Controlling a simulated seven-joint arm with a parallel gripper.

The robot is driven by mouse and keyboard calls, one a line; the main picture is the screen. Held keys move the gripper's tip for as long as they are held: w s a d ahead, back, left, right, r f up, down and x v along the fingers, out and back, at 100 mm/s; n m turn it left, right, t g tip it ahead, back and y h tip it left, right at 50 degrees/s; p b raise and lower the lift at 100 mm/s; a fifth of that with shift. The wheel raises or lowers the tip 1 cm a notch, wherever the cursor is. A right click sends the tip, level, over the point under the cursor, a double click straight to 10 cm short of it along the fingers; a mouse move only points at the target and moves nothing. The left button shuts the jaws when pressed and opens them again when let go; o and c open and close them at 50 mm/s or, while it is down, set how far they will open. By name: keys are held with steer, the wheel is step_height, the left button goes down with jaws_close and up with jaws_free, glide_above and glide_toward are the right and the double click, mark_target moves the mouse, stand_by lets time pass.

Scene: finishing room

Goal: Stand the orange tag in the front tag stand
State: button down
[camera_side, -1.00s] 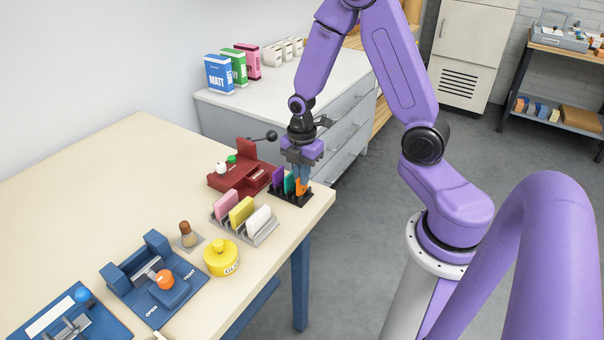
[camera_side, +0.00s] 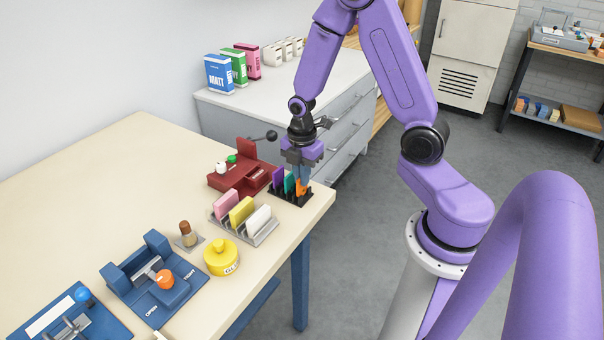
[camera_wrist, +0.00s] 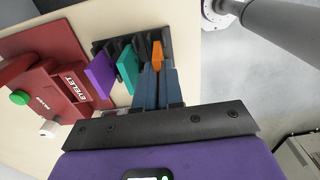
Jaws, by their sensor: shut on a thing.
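My gripper (camera_side: 301,180) points down over the black tag stand (camera_side: 289,200) near the table's right edge. Its fingers are shut on the orange tag (camera_side: 302,190), which is upright at the stand's right end. In the wrist view the orange tag (camera_wrist: 157,54) shows beyond the fingertips (camera_wrist: 156,76), in line with the teal tag (camera_wrist: 128,67) and the purple tag (camera_wrist: 100,73) in the black stand (camera_wrist: 110,43). The fingers partly cover the orange tag, and I cannot tell whether its lower edge is fully seated in the slot.
A grey stand (camera_side: 262,239) with pink, yellow and white tags is nearer the camera. A dark red eyelet press (camera_side: 237,180) stands close to the left of the black stand.

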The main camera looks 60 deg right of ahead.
steer(key=shift+f, duration=0.5)
steer(key=c, duration=1.5)
jaws_free()
steer(key=shift+c, duration=0.2)
steer(key=shift+r, duration=0.15)
step_height(320, 180, up, 11)
steer(key=s+a+r+m, duration=0.2)
steer(key=s+a, duration=0.4)
steer(key=s, duration=0.4)
steer(key=s+a+r+m, duration=0.2)
steer(key=s+a, duration=0.4)
steer(key=s, duration=0.5)
steer(key=shift+r+m, duration=0.25)
steer(key=shift+m, duration=0.45)
